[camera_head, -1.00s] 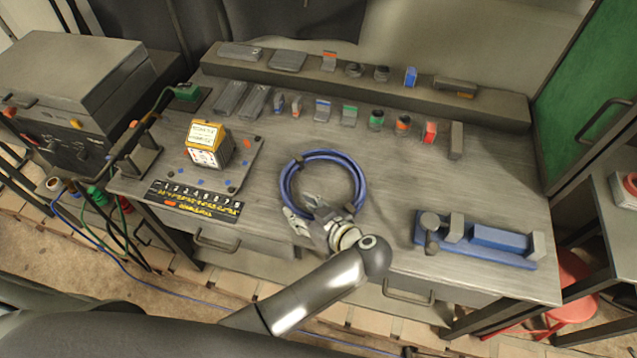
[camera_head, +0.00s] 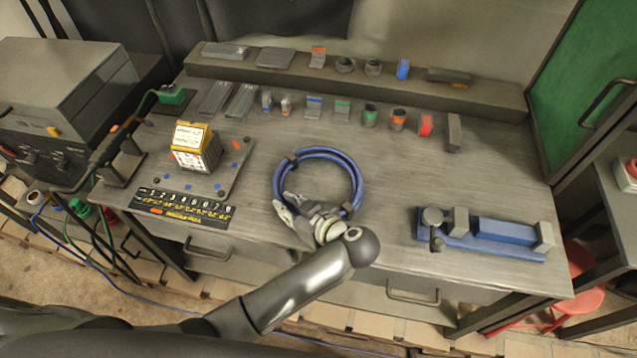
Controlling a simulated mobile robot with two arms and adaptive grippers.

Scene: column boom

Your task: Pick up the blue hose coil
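The blue hose coil (camera_head: 361,180) lies flat on the grey workbench, near the middle of its front half, in the head view. It is a ring with dark ties at its upper left and lower right. My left gripper (camera_head: 284,203) is at the coil's front left edge, low over the bench. Its silver fingers look spread apart and point left and away from me. The gripper hides the front part of the ring, so I cannot tell whether the fingers touch the hose. My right gripper is not in view.
A yellow-and-white box (camera_head: 194,150) stands on a plate to the left. A blue fixture (camera_head: 493,238) sits at the front right. Several small parts line the back of the bench (camera_head: 400,190) and its raised shelf (camera_head: 490,96). Bench around the coil is clear.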

